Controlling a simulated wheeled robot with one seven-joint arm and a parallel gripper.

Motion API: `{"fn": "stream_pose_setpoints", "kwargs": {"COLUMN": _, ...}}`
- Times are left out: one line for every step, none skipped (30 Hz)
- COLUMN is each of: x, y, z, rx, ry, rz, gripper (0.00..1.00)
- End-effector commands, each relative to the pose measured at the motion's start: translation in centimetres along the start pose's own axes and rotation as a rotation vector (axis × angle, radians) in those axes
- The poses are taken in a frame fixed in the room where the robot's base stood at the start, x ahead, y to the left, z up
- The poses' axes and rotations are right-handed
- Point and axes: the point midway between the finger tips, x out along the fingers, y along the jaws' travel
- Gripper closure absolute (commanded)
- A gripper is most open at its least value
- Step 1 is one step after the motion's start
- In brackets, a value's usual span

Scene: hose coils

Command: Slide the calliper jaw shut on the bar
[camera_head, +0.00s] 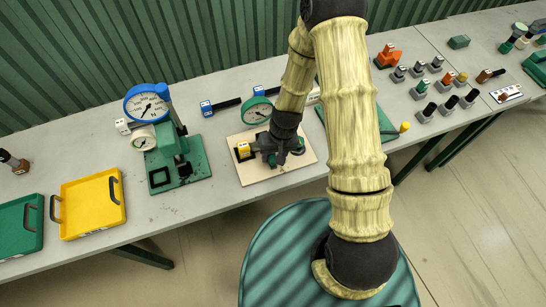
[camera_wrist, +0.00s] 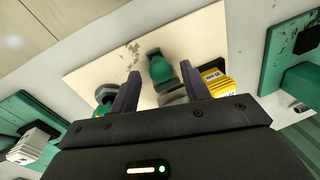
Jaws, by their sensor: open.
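The calliper set-up sits on a cream board (camera_head: 287,177) on the bench, and the board also shows in the wrist view (camera_wrist: 95,72). A yellow labelled block (camera_head: 243,149) is at its left, and it also shows in the wrist view (camera_wrist: 217,80). A green dial gauge (camera_head: 257,110) stands behind. My gripper (camera_head: 281,159) is low over the board and hides much of the set-up. In the wrist view my gripper (camera_wrist: 160,72) is open, with a rounded green piece (camera_wrist: 159,67) showing between the fingers. I cannot tell the sliding jaw from the bar, or whether anything touches.
Left stands a green press-like stand (camera_head: 188,160) with a blue-rimmed dial (camera_head: 146,104). Further left are a yellow tray (camera_head: 91,207) and a green tray (camera_head: 17,229). Right are a green plate (camera_head: 388,124) with a yellow-knobbed handle and several small pegs (camera_head: 428,112).

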Motion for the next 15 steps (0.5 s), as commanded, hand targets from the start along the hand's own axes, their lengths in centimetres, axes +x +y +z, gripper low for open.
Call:
{"fn": "stream_pose_setpoints", "kwargs": {"x": 0.6, "y": 0.0, "z": 0.0, "rx": 0.0, "ry": -0.002, "rz": -0.001, "gripper": 0.54}}
{"fn": "stream_pose_setpoints", "kwargs": {"x": 0.9, "y": 0.0, "z": 0.0, "rx": 0.0, "ry": -0.002, "rz": -0.001, "gripper": 0.54}}
{"fn": "stream_pose_setpoints", "kwargs": {"x": 1.3, "y": 0.0, "z": 0.0, "rx": 0.0, "ry": -0.003, "rz": -0.001, "gripper": 0.54}}
{"fn": "stream_pose_setpoints", "kwargs": {"x": 1.6, "y": 0.0, "z": 0.0, "rx": 0.0, "ry": -0.003, "rz": -0.001, "gripper": 0.54}}
{"fn": "stream_pose_setpoints", "kwargs": {"x": 1.9, "y": 0.0, "z": 0.0, "rx": 0.0, "ry": -0.002, "rz": -0.001, "gripper": 0.54}}
{"fn": "stream_pose_setpoints", "kwargs": {"x": 2.2, "y": 0.0, "z": 0.0, "rx": 0.0, "ry": -0.002, "rz": -0.001, "gripper": 0.54}}
{"fn": "stream_pose_setpoints", "kwargs": {"x": 2.4, "y": 0.0, "z": 0.0, "rx": 0.001, "ry": -0.001, "rz": -0.001, "gripper": 0.54}}
{"fn": "stream_pose_setpoints", "kwargs": {"x": 2.5, "y": 0.0, "z": 0.0, "rx": 0.002, "ry": -0.001, "rz": -0.001, "gripper": 0.54}}
{"fn": "stream_pose_setpoints", "kwargs": {"x": 2.7, "y": 0.0, "z": 0.0, "rx": 0.002, "ry": 0.0, "rz": -0.001, "gripper": 0.54}}
{"fn": "stream_pose_setpoints", "kwargs": {"x": 2.8, "y": 0.0, "z": 0.0, "rx": 0.002, "ry": 0.0, "rz": -0.001, "gripper": 0.54}}
{"fn": "stream_pose_setpoints", "kwargs": {"x": 2.9, "y": 0.1, "z": 0.0, "rx": 0.002, "ry": 0.001, "rz": -0.001, "gripper": 0.54}}
{"fn": "stream_pose_setpoints", "kwargs": {"x": 2.9, "y": 0.1, "z": 0.0, "rx": 0.002, "ry": 0.001, "rz": 0.0, "gripper": 0.54}}
{"fn": "stream_pose_setpoints", "kwargs": {"x": 2.9, "y": 0.1, "z": 0.0, "rx": 0.002, "ry": 0.001, "rz": 0.0, "gripper": 0.54}}
{"fn": "stream_pose_setpoints", "kwargs": {"x": 2.9, "y": 0.1, "z": 0.0, "rx": 0.002, "ry": 0.001, "rz": 0.0, "gripper": 0.54}}
{"fn": "stream_pose_setpoints", "kwargs": {"x": 2.9, "y": 0.1, "z": -0.1, "rx": 0.002, "ry": 0.001, "rz": 0.0, "gripper": 0.54}}
